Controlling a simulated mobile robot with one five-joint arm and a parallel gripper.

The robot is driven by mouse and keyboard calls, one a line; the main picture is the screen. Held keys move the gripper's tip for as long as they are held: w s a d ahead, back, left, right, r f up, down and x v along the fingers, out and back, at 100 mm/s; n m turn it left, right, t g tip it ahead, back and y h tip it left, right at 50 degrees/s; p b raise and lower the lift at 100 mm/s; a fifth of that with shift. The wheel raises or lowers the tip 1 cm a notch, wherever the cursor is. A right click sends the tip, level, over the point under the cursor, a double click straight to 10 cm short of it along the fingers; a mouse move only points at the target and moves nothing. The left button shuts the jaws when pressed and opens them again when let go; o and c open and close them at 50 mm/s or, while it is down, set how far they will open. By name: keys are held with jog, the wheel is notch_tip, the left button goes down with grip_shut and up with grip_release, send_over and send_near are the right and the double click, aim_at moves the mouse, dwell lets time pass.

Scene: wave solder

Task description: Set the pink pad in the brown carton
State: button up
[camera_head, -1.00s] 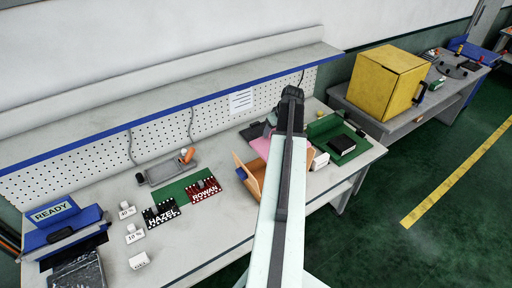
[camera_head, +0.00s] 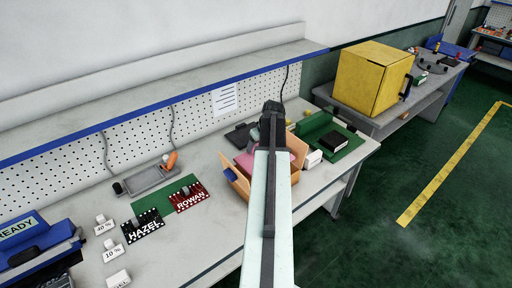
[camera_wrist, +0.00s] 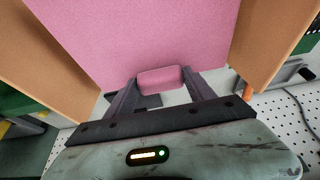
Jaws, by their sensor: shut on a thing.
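The pink pad (camera_wrist: 150,30) fills the upper middle of the wrist view. My gripper (camera_wrist: 160,80) is shut on a pink tab-like part at its near edge. The brown carton's walls or flaps (camera_wrist: 262,45) stand on both sides of the pad. In the head view, the brown carton (camera_head: 235,182) sits on the bench, partly hidden by my arm. The pink pad (camera_head: 246,162) shows at its opening, between the flaps. I cannot tell whether the pad touches the carton's bottom. My jaws are hidden behind my arm in the head view.
A green tray (camera_head: 316,122) with a black block (camera_head: 333,140) and a white box (camera_head: 313,158) stand right of the carton. Boards labelled HAZEL (camera_head: 143,226) and ROWAN (camera_head: 190,198) lie to the left. A pegboard wall (camera_head: 200,118) rises behind.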

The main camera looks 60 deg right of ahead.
notch_tip(320, 180, down, 14)
jog(key=b, duration=1.4)
jog(key=shift+f+b, duration=0.45)
jog(key=o, duration=1.8)
jog(key=p+v, duration=0.7)
jog(key=v, duration=0.1)
